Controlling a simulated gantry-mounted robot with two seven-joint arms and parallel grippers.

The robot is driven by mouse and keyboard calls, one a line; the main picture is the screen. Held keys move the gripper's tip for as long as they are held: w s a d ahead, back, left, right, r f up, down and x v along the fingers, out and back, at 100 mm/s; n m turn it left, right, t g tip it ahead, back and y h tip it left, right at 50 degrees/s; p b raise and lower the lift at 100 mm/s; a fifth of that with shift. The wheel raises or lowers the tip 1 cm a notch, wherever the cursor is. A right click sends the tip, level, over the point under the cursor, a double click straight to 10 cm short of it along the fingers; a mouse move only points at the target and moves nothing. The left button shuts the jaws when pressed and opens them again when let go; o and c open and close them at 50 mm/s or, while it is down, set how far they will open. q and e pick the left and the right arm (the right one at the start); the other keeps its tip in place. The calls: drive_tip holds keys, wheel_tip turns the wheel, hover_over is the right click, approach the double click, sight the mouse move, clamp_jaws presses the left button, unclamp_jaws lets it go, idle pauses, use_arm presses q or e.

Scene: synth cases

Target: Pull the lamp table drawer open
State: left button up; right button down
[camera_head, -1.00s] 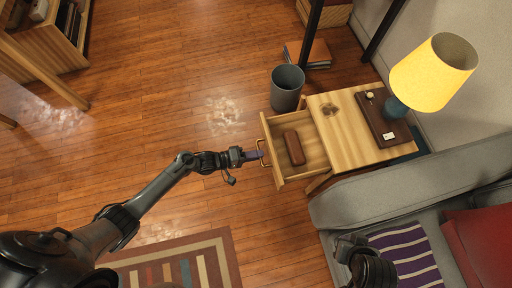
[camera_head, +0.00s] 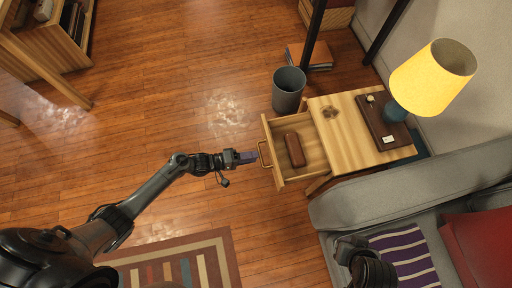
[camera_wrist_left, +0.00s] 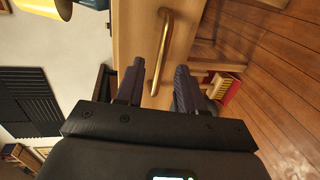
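The wooden lamp table (camera_head: 350,125) stands right of centre in the head view. Its drawer (camera_head: 313,170) is pulled out to the left, with a brown case (camera_head: 294,149) lying inside. The brass drawer handle (camera_head: 264,154) is on its front, and it shows in the left wrist view (camera_wrist_left: 163,50). My left gripper (camera_head: 249,157) is just left of the handle, empty. In the left wrist view its fingers (camera_wrist_left: 160,85) are spread apart, with the handle's bar ahead of the gap. My right gripper (camera_head: 365,262) is a dark shape at the bottom; its fingers cannot be made out.
On the table are a yellow lamp (camera_head: 432,76) and a brown tray (camera_head: 380,120). A grey bin (camera_head: 288,90) stands behind the drawer. A grey sofa (camera_head: 400,190) with cushions is at lower right. A striped rug (camera_head: 180,262) lies in front.

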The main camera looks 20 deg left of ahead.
use_arm(q)
drive_tip(key=p+v, duration=0.2)
drive_tip(key=v, duration=0.6)
drive_tip(key=shift+s+a, duration=0.1)
